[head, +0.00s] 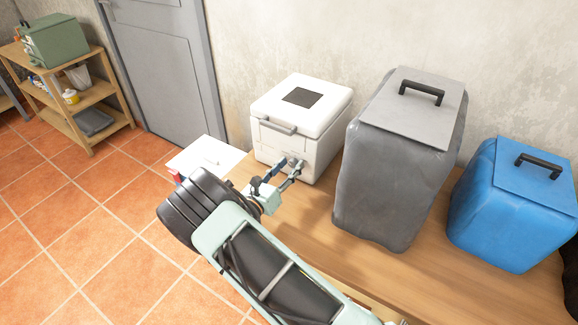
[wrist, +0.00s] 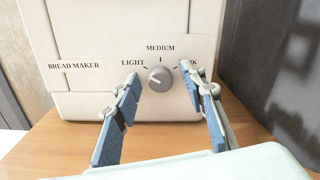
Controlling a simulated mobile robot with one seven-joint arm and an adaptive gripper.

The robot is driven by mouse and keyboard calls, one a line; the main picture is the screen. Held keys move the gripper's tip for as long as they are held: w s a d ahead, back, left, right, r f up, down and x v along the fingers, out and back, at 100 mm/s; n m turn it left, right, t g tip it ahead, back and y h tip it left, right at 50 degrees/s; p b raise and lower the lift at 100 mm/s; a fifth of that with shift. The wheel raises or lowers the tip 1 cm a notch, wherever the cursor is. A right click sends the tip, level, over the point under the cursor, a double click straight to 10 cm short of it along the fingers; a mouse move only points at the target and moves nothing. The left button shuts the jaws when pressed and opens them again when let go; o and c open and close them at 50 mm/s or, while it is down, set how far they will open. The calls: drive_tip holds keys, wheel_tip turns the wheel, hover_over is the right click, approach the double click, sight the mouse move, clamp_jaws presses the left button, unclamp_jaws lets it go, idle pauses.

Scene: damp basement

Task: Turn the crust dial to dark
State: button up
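The white bread maker (head: 300,117) stands on the wooden table against the wall; its front also shows in the wrist view (wrist: 90,30). Its round grey crust dial (wrist: 160,79) sits low on the front. LIGHT is printed to its left, MEDIUM above, and the right label is mostly hidden by my right finger, with only its end showing. The dial's pale mark seems to point left, towards LIGHT. My gripper (wrist: 168,88) is open in front of the dial, one blue-padded finger on each side, with gaps to the dial. The gripper also shows in the head view (head: 284,167).
A grey covered box (head: 400,160) stands close to the right of the bread maker, and a blue covered box (head: 510,215) beyond it. White paper (head: 195,160) lies to the left. A wooden shelf (head: 85,105) and a grey door (head: 165,60) are farther back.

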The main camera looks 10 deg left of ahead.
drive_tip(key=shift+w, duration=0.1)
clamp_jaws()
